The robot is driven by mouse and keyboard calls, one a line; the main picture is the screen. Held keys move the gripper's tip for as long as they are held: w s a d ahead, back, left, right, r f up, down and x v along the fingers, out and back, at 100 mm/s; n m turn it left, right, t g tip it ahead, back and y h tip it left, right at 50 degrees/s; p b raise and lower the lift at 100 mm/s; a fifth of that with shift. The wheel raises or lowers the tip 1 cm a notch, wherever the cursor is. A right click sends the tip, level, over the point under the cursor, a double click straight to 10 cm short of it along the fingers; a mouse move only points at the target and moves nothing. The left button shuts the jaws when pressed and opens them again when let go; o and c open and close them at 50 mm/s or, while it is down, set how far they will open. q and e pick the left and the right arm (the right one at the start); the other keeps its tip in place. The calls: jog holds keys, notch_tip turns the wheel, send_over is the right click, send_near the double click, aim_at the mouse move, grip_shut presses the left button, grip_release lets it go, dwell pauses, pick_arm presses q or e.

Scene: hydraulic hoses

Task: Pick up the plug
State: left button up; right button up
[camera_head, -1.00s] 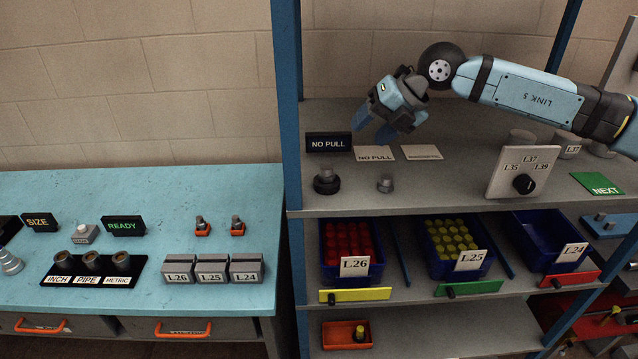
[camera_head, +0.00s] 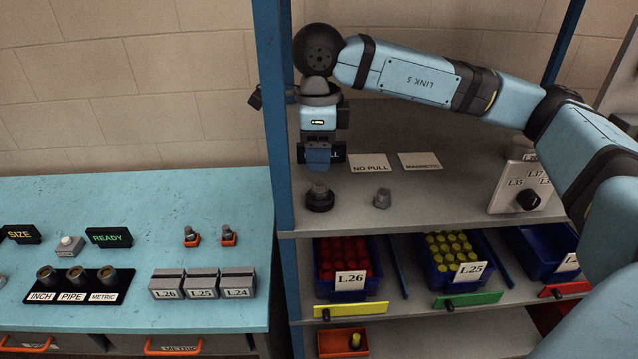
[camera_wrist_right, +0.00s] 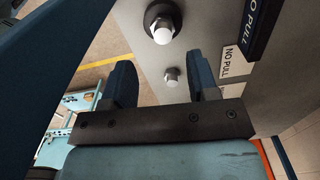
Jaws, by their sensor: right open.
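Two grey hex-headed plugs stand on the upper shelf; I cannot tell which one the task means. One plug (camera_head: 319,194) sits in a black ring at the left, and a smaller bare plug (camera_head: 382,197) stands to its right. Both show in the right wrist view, the ringed plug (camera_wrist_right: 162,30) at the top and the bare plug (camera_wrist_right: 172,76) between the fingers in the picture. My right gripper (camera_head: 318,164) is open and empty, pointing down above the ringed plug, apparently apart from it. Its fingers (camera_wrist_right: 160,58) also show in the wrist view. My left gripper is out of view.
A black NO PULL sign stands behind my gripper, partly hidden. Flat labels (camera_head: 370,162) lie behind the plugs. A blue shelf post (camera_head: 276,120) is close left of the gripper. A labelled box with a knob (camera_head: 519,190) stands at right. Bins (camera_head: 435,277) fill the shelf below.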

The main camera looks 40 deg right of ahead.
aim_at(320, 183)
jog(key=shift+w+f, duration=0.15)
jog(key=shift+f, duration=0.6)
jog(key=shift+f+p, duration=0.3)
jog(key=shift+p, duration=0.15)
jog(key=f, duration=0.1)
jog(key=f+p, duration=0.1)
jog(key=f, duration=0.1)
jog(key=shift+s+d+f, duration=0.2)
jog(key=shift+d+f, duration=0.05)
jog(key=shift+f, duration=0.05)
jog(key=shift+w+f, duration=0.1)
jog(key=shift+f, duration=0.35)
jog(key=shift+a, duration=0.1)
jog(key=shift+c, duration=0.2)
grip_shut()
